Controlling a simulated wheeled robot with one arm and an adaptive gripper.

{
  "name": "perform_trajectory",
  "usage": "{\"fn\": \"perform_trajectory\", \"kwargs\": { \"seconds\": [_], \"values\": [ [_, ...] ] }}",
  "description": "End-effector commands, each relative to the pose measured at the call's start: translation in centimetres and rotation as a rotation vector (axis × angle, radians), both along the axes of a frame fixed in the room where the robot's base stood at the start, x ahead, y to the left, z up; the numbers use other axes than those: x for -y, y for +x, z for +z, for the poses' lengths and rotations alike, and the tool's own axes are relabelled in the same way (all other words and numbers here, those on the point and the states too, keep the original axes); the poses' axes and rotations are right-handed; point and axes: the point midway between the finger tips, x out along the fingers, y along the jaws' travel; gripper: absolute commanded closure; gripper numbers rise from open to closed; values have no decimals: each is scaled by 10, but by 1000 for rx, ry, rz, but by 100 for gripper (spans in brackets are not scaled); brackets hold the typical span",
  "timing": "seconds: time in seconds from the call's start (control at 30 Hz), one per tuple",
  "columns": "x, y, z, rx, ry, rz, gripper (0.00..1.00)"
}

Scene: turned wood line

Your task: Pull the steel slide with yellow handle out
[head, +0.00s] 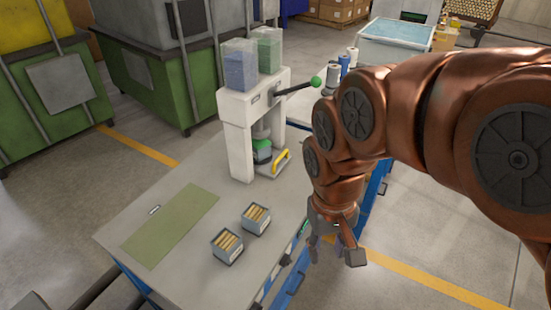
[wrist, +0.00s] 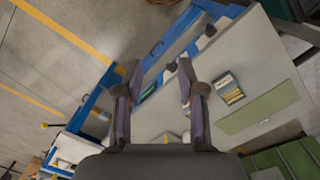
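The steel slide (head: 268,167) with its yellow handle (head: 281,162) sits low at the foot of a white press-like machine (head: 238,135) on the worktable. The handle faces right, towards the table's edge. My gripper (head: 333,250) hangs in front of and to the right of the slide, out past the table's edge, apart from it. In the wrist view my gripper (wrist: 158,78) has its fingers spread with nothing between them. I cannot make out the slide clearly in the wrist view.
Two small boxes of wooden pieces (head: 227,245) (head: 256,217) and a green mat (head: 170,227) lie on the worktable (head: 190,272). A lever with a green knob (head: 315,81) sticks out right from the machine, near my arm. Thread-like spools (head: 345,62) stand behind.

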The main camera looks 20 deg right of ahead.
Motion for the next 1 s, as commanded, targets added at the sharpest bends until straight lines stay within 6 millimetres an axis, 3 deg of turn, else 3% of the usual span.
{"fn": "perform_trajectory", "kwargs": {
  "seconds": [0.1, 0.57, 1.0],
  "values": [
    [-3, 49, -10, 52, -8, -34, 61],
    [-10, 230, -32, 262, 3, -266, 61],
    [11, 386, -83, 442, 18, -597, 61]
  ]
}}
